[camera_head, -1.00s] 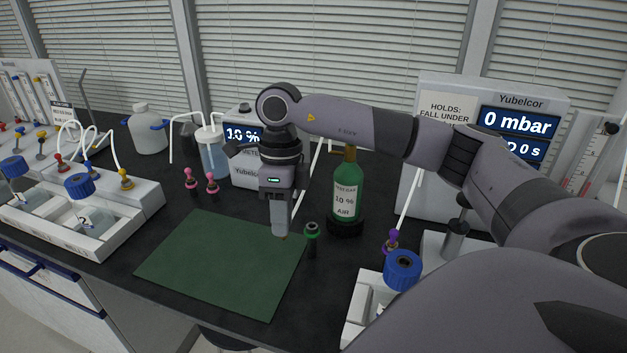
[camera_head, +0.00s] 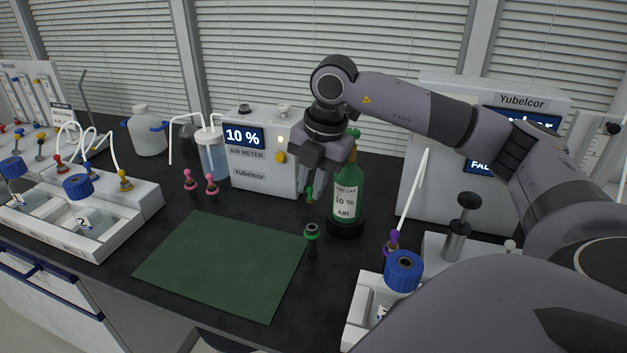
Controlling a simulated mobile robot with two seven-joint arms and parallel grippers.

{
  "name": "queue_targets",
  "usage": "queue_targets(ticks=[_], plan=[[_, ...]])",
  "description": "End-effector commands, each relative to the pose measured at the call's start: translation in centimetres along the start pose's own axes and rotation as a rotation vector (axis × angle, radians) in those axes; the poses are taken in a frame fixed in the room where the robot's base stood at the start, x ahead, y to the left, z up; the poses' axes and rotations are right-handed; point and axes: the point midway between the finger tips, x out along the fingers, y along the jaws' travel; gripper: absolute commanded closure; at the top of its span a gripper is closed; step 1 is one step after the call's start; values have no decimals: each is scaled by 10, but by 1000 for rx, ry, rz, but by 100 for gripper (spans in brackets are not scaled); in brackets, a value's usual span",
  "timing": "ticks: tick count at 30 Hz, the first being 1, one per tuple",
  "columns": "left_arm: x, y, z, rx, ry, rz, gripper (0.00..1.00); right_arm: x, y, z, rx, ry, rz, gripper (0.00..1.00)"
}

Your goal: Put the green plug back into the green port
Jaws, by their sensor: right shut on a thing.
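My right gripper (camera_head: 311,186) points down just left of the green bottle and is shut on a small green piece, the green plug (camera_head: 309,194). The plug is mostly hidden by the fingers. The green port (camera_head: 312,232) is a short black post with a green ring at its top. It stands on the bench by the right edge of the green mat. The plug is above and apart from the port in the picture; the exact gap is hard to judge. My left gripper is not in view.
The green bottle (camera_head: 346,200) stands close right of my gripper, with the air meter (camera_head: 262,178) behind. A purple-ringed post (camera_head: 392,243) and blue-capped vessel (camera_head: 403,272) are at right. The green mat (camera_head: 220,262) is bare.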

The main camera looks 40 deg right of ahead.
Motion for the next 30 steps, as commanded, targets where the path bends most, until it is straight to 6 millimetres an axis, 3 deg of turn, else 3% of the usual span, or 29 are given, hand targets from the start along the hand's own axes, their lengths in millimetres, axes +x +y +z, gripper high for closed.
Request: queue_targets(ticks=[8, 22, 30], plan=[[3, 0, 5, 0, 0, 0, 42, 4, -2, 3, 68, -13, 1, 100], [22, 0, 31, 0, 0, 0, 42, 45, -10, 2, 66, -12, 1, 100], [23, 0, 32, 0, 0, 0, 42, 47, -10, 2, 66, -12, 1, 100]])
